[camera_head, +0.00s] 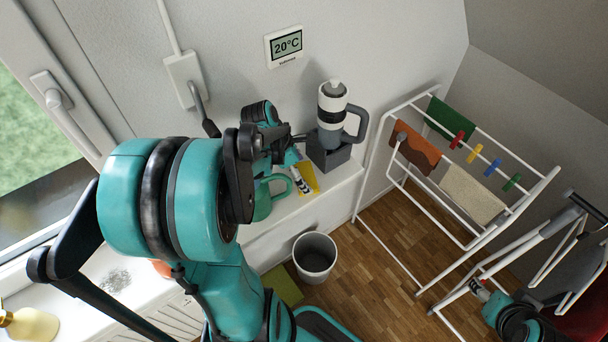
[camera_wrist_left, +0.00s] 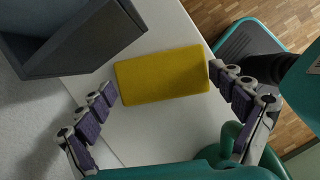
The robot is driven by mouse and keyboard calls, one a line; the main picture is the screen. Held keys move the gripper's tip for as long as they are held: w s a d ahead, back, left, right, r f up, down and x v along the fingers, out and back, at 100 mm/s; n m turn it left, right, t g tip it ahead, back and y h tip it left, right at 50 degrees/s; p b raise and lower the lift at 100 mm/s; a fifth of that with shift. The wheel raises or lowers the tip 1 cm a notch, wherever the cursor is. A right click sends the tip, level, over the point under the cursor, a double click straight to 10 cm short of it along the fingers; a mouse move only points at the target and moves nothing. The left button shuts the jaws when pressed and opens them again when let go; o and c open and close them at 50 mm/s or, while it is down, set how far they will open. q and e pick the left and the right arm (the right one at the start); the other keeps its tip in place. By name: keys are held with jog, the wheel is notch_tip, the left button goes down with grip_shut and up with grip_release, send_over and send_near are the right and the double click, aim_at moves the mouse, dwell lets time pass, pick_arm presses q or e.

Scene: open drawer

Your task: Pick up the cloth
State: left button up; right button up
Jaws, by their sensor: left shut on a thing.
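The yellow cloth (camera_wrist_left: 150,74), a flat rectangle, lies over the white ledge in the left wrist view; part of it shows beside my fingers in the head view (camera_head: 309,174). My left gripper (camera_wrist_left: 162,79) has one finger at each short end of it, shut on it. In the head view the same gripper (camera_head: 300,183) is low over the ledge, partly hidden by my arm. Whether the cloth is clear of the ledge, I cannot tell. My right gripper (camera_head: 480,290) shows small at the lower right, its fingers unclear.
A grey box (camera_head: 328,153) holding a bottle (camera_head: 332,105) stands right behind the cloth. A green watering can (camera_head: 268,196) is close on the left. A bin (camera_head: 315,256) stands below on the floor. A drying rack (camera_head: 452,200) with cloths and pegs is at right.

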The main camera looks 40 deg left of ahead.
aim_at(303, 176)
pick_arm(q)
notch_tip(303, 176, up, 18)
jog(key=p, duration=0.6)
